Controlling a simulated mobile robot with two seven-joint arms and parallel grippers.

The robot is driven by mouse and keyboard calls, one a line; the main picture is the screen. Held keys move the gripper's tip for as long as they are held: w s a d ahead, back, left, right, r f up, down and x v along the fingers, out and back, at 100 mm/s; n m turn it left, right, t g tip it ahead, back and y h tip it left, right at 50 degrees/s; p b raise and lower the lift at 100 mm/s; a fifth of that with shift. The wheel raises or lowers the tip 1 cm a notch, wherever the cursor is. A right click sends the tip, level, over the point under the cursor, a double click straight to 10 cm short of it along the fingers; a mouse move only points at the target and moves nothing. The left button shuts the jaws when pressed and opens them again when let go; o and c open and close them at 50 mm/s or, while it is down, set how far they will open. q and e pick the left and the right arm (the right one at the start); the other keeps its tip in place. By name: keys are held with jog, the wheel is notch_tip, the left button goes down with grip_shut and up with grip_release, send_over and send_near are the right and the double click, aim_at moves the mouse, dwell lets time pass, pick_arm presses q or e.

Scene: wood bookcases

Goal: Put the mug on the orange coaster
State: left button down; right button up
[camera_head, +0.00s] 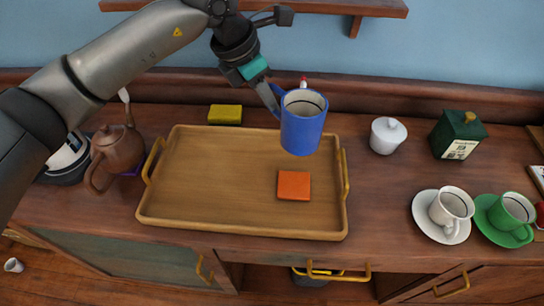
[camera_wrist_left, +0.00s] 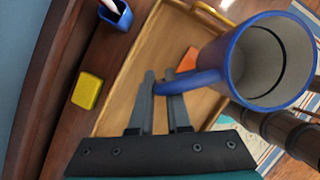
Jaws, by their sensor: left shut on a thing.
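The blue mug (camera_head: 301,128) with a pale grey inside is held in the air, upright, over the right part of the wooden tray. My left gripper (camera_head: 274,103) is shut on its handle from the left; in the left wrist view the fingers (camera_wrist_left: 164,90) close around the blue handle of the mug (camera_wrist_left: 262,68). The orange coaster (camera_head: 294,186) lies flat on the tray, below the mug in the head view. In the left wrist view the coaster (camera_wrist_left: 189,60) shows partly, behind the mug. My right gripper is in neither view.
The wooden tray (camera_head: 160,226) has raised edges and handles. A yellow block (camera_head: 225,114) lies behind it, and a brown teapot (camera_head: 113,148) stands left.

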pick_arm(q)
notch_tip(320, 180, down, 14)
jog(key=shift+r+b, duration=0.1)
jog(key=shift+b, duration=0.8)
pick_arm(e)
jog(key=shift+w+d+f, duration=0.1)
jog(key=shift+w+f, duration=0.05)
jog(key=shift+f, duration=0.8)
pick_arm(q)
jog(key=shift+f, duration=0.25)
jog(key=c, duration=0.9)
grip_release()
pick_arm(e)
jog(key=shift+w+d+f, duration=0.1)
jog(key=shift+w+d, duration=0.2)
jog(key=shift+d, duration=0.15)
pick_arm(q)
jog(key=shift+r, duration=0.15)
